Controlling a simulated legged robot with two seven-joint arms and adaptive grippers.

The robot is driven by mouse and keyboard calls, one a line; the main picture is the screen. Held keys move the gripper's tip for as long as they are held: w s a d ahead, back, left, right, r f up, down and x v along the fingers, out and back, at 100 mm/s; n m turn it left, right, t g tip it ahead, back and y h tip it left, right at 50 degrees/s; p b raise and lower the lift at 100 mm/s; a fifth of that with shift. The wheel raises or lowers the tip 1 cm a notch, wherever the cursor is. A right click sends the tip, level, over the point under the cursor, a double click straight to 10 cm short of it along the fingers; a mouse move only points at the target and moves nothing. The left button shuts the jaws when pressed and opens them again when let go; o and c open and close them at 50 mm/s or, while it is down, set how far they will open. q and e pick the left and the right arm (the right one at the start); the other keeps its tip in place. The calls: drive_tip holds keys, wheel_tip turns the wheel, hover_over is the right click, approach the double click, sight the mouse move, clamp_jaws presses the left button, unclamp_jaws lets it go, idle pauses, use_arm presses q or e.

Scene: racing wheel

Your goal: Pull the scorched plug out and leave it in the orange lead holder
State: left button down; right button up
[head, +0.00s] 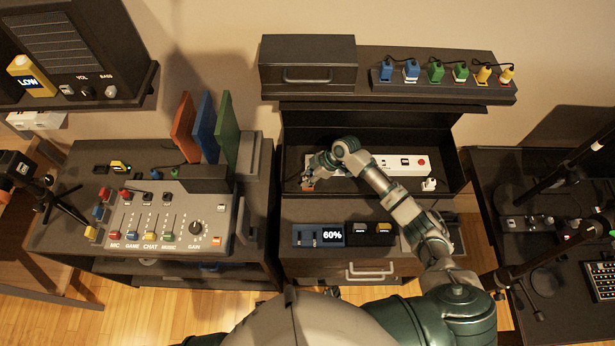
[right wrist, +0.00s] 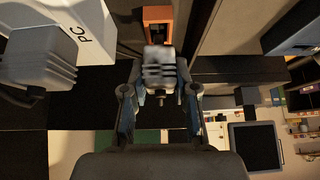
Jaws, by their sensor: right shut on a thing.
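My right gripper (head: 312,176) is at the left end of the shelf recess, beside the white power strip (head: 412,165). In the right wrist view, its two fingers (right wrist: 160,98) are shut on a grey ribbed plug (right wrist: 160,68), with a short metal pin showing. No scorch marks can be made out on it. The orange lead holder (right wrist: 157,18) shows just beyond the plug; the plug overlaps its lower edge in the picture, so I cannot tell whether they touch. A little orange also shows below the gripper in the head view. My left gripper is not in view.
Another grey ribbed plug (right wrist: 38,58) sits near the strip's "PC" label. A white plug (head: 429,184) lies at the recess's right end. Above is a shelf with several coloured plugs (head: 436,72). A display (head: 332,235) stands on the cabinet below. A mixer (head: 160,222) is left.

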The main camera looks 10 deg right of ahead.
drive_tip(key=shift+f+b, duration=0.6)
drive_tip(key=shift+f, duration=0.45)
drive_tip(key=o, duration=1)
drive_tip(key=shift+o, duration=0.2)
drive_tip(key=v, duration=1.2)
drive_tip(key=shift+d+f, duration=0.1)
